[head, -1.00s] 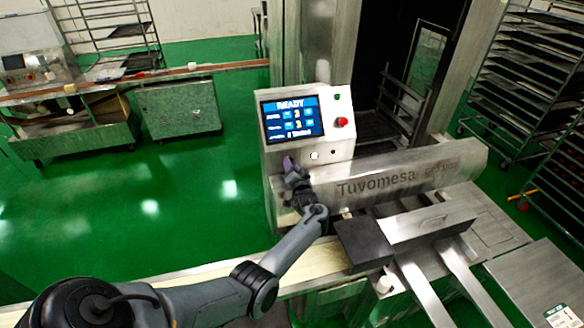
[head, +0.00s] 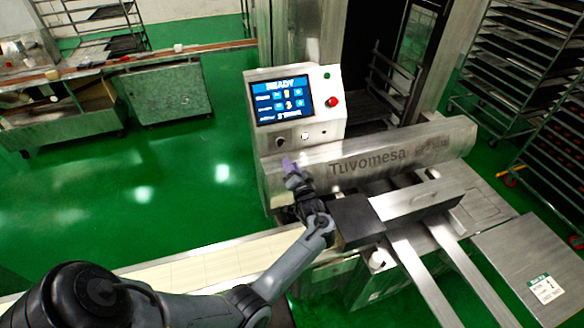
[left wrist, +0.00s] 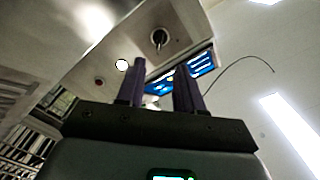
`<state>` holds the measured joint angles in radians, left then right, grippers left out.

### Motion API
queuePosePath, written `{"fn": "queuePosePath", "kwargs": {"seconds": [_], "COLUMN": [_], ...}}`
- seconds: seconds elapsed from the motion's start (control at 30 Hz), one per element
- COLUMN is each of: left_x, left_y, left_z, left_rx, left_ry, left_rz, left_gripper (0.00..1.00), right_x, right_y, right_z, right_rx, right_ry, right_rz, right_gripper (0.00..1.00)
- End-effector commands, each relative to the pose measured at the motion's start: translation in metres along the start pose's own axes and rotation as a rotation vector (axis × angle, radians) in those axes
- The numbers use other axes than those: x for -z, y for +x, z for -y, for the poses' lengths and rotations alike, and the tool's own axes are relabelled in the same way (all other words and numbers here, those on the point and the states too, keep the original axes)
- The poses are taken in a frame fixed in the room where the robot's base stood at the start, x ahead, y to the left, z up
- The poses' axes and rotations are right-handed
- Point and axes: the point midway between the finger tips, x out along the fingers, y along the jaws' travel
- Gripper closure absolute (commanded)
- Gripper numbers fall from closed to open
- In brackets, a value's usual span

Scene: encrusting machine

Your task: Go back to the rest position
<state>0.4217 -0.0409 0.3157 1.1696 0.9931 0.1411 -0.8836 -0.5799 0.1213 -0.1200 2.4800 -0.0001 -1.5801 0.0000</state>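My left gripper (head: 289,164) is just below and in front of the control panel of the steel encrusting machine (head: 375,158). In the left wrist view the two purple-grey fingers (left wrist: 160,68) stand apart with nothing between them. The panel's screen (head: 283,101) is lit blue and reads READY; part of it shows behind the fingers in the left wrist view (left wrist: 203,64). A dark knob (head: 280,143), a white button (head: 305,136) and a red button (head: 332,101) are on the panel. The gripper looks clear of them. My right gripper is not in view.
A pale conveyor belt (head: 215,264) runs below my left arm. A dark block (head: 356,220) and steel rails (head: 417,280) are right of the gripper. Tray racks (head: 525,80) stand at the right. Green floor (head: 150,200) is open at the left.

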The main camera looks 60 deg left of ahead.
Motion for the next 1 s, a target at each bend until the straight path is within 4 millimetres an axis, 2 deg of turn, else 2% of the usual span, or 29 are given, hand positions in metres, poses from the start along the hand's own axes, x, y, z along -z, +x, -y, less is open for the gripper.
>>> {"fn": "queuePosePath", "kwargs": {"seconds": [0.4,0.53,0.67,0.73,0.8,0.93,1.0], "left_x": [0.0,-0.013,-0.053,-0.088,-0.117,-0.145,-0.153], "left_y": [-0.001,-0.003,-0.008,-0.014,-0.022,-0.045,-0.067], "left_z": [0.0,-0.003,-0.009,-0.012,-0.006,0.001,-0.004], "left_rx": [0.0,-0.004,-0.014,-0.024,-0.027,-0.117,-0.241], "left_ry": [0.0,0.02,0.088,0.151,0.205,0.252,0.24], "left_rz": [0.0,0.004,0.015,0.013,-0.012,-0.108,-0.146], "left_gripper": [0.64,0.64,0.64,0.64,0.64,0.64,0.64], "right_x": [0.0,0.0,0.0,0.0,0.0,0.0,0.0], "right_y": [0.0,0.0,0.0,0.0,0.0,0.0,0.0], "right_z": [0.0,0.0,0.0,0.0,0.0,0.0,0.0], "right_rx": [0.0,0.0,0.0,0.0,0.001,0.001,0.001], "right_ry": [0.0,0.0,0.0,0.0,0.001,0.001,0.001], "right_rz": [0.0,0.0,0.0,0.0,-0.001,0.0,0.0], "right_gripper": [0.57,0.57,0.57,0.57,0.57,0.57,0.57]}}
